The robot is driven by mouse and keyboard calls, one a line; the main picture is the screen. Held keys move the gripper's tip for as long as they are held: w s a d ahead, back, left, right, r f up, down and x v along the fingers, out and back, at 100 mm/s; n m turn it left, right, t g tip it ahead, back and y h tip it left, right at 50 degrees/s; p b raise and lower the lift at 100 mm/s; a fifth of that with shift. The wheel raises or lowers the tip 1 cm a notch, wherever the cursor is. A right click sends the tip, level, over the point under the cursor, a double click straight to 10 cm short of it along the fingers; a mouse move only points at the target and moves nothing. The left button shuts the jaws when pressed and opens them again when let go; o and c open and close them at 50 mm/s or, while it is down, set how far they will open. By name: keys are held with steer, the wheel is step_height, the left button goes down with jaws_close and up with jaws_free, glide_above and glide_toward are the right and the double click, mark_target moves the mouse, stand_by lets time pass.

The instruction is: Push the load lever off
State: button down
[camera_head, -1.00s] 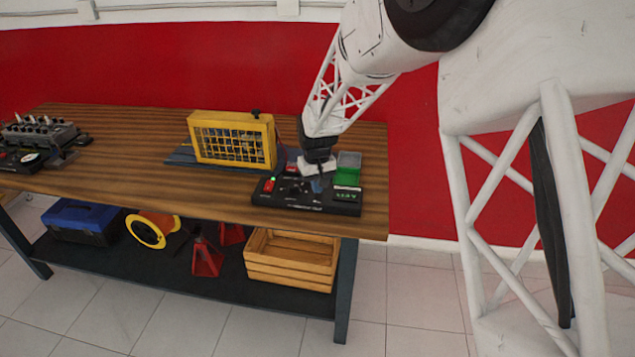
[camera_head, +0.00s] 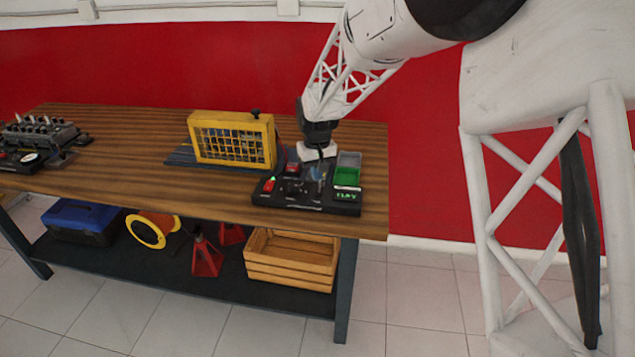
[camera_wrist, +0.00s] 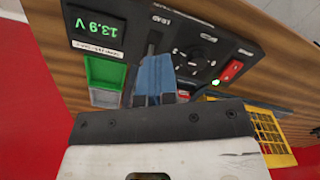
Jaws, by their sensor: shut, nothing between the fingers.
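The black control panel (camera_head: 300,203) sits at the right end of the bench. In the wrist view the panel (camera_wrist: 130,14) carries a LOAD label, and a dark load lever (camera_wrist: 152,44) stands below it, between the green tray and a round dial. My gripper (camera_wrist: 158,62) is shut and empty, with its blue fingers low over the panel beside the lever. Whether they touch it I cannot tell. In the head view my gripper (camera_head: 314,174) hangs over the middle of the panel, and the lever is too small to make out.
A green tray (camera_head: 347,175) stands at the panel's back right, and a display (camera_wrist: 98,31) reads 13.9 V. A red switch (camera_wrist: 231,71) sits across the panel. A yellow caged unit (camera_head: 232,138) stands to the left. The middle of the bench is clear.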

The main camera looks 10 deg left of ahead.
steer(key=shift+r, duration=1.2)
steer(key=s+d+r+m+t, duration=0.1)
steer(key=s+d+r+m, duration=0.1)
steer(key=s+d+r, duration=0.55)
steer(key=s+d+r+m, duration=0.1)
steer(key=s+d+r, duration=0.4)
steer(key=s+d, duration=0.55)
steer(key=s+d+m, duration=0.1)
steer(key=s+d, duration=0.6)
steer(key=s, duration=0.4)
steer(key=s+d+m+t, duration=0.1)
steer(key=s+d+m, duration=0.1)
steer(key=s+d, duration=0.5)
steer(key=s, duration=0.5)
steer(key=shift+s+d+f+t, duration=0.2)
steer(key=shift+s+t, duration=0.05)
steer(key=shift+t, duration=0.05)
